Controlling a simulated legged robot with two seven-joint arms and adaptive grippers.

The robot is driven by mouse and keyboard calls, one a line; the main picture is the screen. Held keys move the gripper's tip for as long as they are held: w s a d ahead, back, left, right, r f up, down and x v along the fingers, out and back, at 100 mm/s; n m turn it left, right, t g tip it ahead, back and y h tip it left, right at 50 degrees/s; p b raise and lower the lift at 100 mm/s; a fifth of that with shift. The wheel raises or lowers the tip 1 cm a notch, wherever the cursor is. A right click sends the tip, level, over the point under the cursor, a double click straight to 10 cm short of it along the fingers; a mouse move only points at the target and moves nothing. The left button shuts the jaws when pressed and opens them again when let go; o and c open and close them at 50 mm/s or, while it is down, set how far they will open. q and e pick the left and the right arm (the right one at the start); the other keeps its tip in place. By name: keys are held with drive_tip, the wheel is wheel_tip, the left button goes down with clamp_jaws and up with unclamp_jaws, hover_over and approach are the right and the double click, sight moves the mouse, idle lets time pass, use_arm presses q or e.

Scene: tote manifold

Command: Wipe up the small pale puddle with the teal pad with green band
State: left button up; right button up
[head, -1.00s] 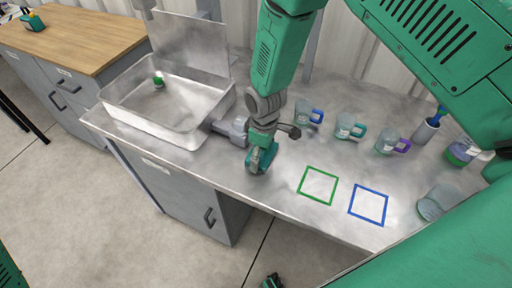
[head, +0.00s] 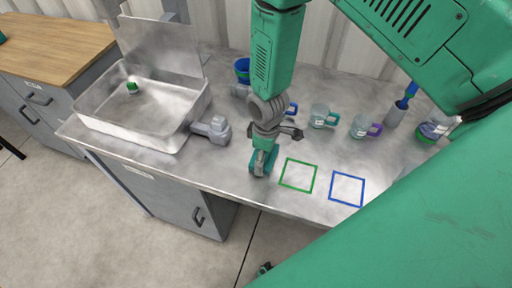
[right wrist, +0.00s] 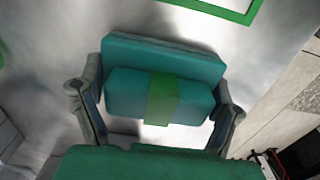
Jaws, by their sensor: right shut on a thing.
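The teal pad with a green band (right wrist: 190,98) is between the fingers of my right gripper (right wrist: 157,108) in the right wrist view. In the head view, my right gripper (head: 262,163) points down near the bench's front edge, left of the green square outline, with the teal pad (head: 258,164) low at the metal top. I cannot tell whether the pad touches the surface. I cannot make out the small pale puddle; bright patches on the metal may be glare. My left gripper is not clearly in view.
The metal bench (head: 225,170) has a green square outline (head: 298,175) and a blue one (head: 347,189). Behind them stand mugs (head: 320,116) (head: 361,126), a grey cup with a blue-handled tool (head: 395,115) and a blue container (head: 242,70). A sink (head: 150,110) holds a small green-and-white object (head: 132,88).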

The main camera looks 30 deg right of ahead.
drive_tip(key=shift+d, duration=0.2)
wheel_tip(320, 180, up, 4)
drive_tip(key=shift+a+f+p, duration=0.1)
drive_tip(key=shift+f+p, duration=0.15)
drive_tip(key=shift+p, duration=0.8)
drive_tip(key=shift+r, duration=1.25)
drive_tip(key=shift+r, duration=0.15)
drive_tip(key=shift+r, duration=1.4)
